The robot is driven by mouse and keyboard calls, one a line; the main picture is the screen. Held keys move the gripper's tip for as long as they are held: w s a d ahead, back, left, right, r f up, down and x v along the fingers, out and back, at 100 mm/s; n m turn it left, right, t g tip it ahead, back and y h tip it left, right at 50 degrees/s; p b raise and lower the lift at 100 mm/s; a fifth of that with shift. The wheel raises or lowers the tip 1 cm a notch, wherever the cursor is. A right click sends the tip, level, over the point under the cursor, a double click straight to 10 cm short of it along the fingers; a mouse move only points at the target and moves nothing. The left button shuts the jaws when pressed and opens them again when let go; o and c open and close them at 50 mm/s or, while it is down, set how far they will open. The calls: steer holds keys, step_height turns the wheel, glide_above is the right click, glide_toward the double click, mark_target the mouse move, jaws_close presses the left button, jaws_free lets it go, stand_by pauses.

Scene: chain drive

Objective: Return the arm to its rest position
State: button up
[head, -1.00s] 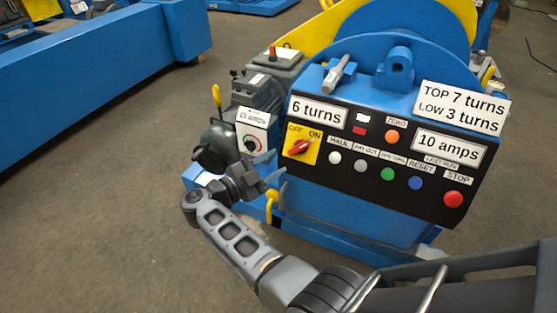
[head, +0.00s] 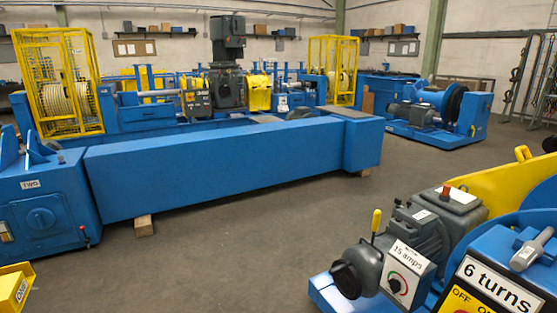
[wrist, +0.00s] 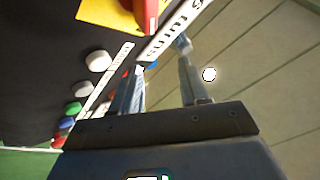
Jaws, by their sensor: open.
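My gripper (wrist: 160,66) shows in the wrist view, its two fingers apart with nothing between them. It is beside the black control panel (wrist: 40,50), close to the red switch handle (wrist: 146,14) on its yellow plate and the "6 turns" label (wrist: 172,30). Whether a finger touches the panel I cannot tell. A white button (wrist: 98,61), a green button (wrist: 73,108) and a red button (wrist: 57,142) lie to its left.
In the head view a grey motor (head: 375,265) with a "15 amps" box (head: 405,272) stands at lower right. A long blue beam (head: 230,170) crosses the middle. Yellow cages (head: 58,85) and a blue winch (head: 440,110) stand behind. Grey floor (head: 230,255) between is clear.

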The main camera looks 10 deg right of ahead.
steer(key=s+a+r+n+t+y+p, duration=0.1)
steer(key=s+a+r+n+y, duration=0.3)
steer(key=s, duration=0.6)
steer(key=s+a+r+n+t+y+p, duration=0.1)
steer(key=s+a+r+n+t+y, duration=0.3)
steer(key=s+a+n+y, duration=0.5)
steer(key=s+a+r+n+t+y+p, duration=0.1)
steer(key=s+a+r+n+t+y, duration=0.2)
steer(key=s, duration=1)
steer(key=a+r+n+y, duration=0.3)
steer(key=a+n+y, duration=0.1)
steer(key=n+y, duration=0.1)
steer(key=shift+s+r+n+p, duration=0.2)
steer(key=shift+r+n+p, duration=0.1)
steer(key=shift+n, duration=0.5)
